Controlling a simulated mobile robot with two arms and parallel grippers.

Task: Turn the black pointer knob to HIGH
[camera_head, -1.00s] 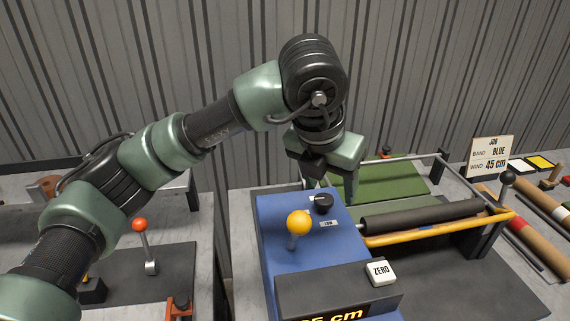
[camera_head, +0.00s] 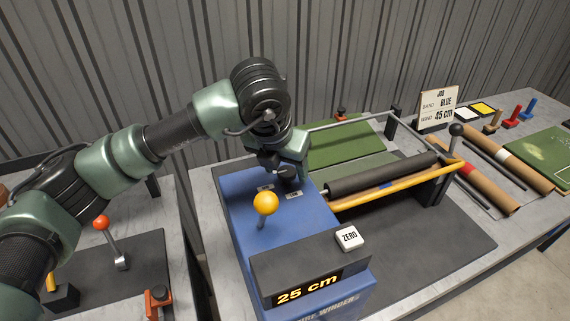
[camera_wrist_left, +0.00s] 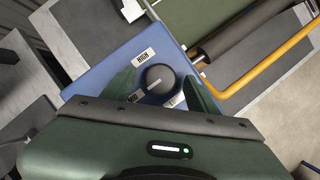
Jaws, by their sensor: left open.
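The black pointer knob (camera_wrist_left: 158,80) sits on top of the blue winder housing (camera_head: 325,218). In the left wrist view it lies between the two green fingers of my left gripper (camera_wrist_left: 160,84), which is open. A white HIGH label (camera_wrist_left: 143,57) is at the knob's upper left, and a second label (camera_wrist_left: 176,100) is at its lower right, partly hidden. The knob's pointer seems to extend toward the lower left, not at HIGH. In the head view my left gripper (camera_head: 284,172) is over the knob and mostly hides it. I cannot tell whether a finger touches it. My right gripper is out of view.
A yellow ball lever (camera_head: 265,203) stands just in front of the knob. A dark roller (camera_head: 382,174) and yellow bar (camera_head: 395,184) extend right. A job card (camera_head: 438,107) stands behind.

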